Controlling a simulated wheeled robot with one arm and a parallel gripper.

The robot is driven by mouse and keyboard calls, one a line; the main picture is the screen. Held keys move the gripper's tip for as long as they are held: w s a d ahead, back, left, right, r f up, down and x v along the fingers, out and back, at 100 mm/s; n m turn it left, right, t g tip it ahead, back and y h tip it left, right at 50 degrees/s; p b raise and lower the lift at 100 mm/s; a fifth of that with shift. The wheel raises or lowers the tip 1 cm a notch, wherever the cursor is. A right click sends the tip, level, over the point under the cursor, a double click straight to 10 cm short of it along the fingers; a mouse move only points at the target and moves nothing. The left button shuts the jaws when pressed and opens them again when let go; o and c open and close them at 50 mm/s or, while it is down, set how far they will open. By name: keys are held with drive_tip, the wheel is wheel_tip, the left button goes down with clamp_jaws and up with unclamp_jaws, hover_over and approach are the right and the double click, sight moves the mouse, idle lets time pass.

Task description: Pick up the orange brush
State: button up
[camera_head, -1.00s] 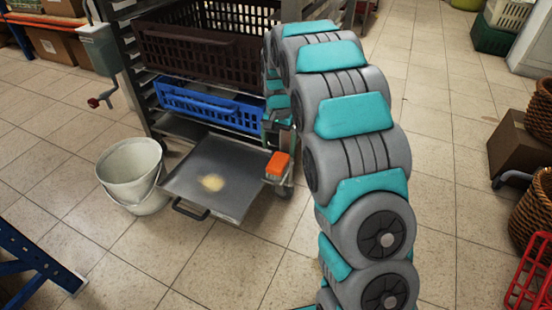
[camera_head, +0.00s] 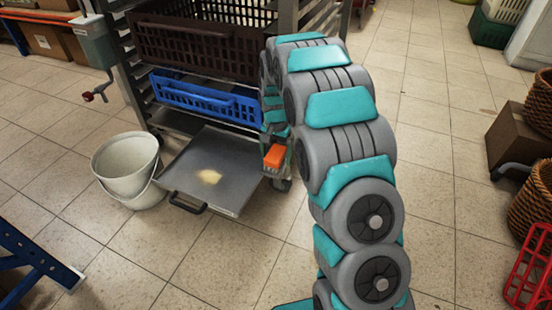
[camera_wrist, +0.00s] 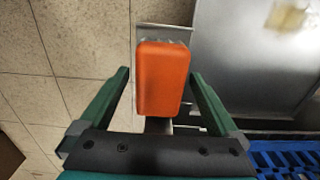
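The orange brush (camera_wrist: 162,78) is in the middle of the wrist view, with its orange back facing the camera and pale bristles just showing at its far end. My gripper (camera_wrist: 160,73) is open, with one green finger on each side of the brush. Narrow gaps show between the fingertips and the brush's sides. In the head view the brush (camera_head: 274,157) is by the right side of the metal tray, close to my gripper and partly hidden by it. What the brush rests on is mostly hidden.
The metal tray (camera_head: 184,171) with a pale powder patch sticks out low from the rack. A blue crate (camera_head: 205,101) and a dark brown crate (camera_head: 200,52) sit above it. A white bucket (camera_head: 127,165) stands left of the tray. The floor in front is clear.

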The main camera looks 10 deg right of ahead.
sight(276, 153)
drive_tip(key=c, duration=1.3)
drive_tip(key=shift+r, duration=0.15)
drive_tip(key=shift+r+p, duration=0.4)
drive_tip(key=shift+r, duration=1.05)
drive_tip(key=shift+s+r, duration=0.15)
drive_tip(key=shift+r, duration=0.15)
drive_tip(key=s, duration=0.5)
drive_tip(key=s+a+p, duration=0.1)
drive_tip(key=s, duration=0.4)
drive_tip(key=s+a+r, duration=0.1)
drive_tip(key=s, duration=0.4)
drive_tip(key=shift+s+r, duration=0.1)
drive_tip(key=shift+s, duration=0.2)
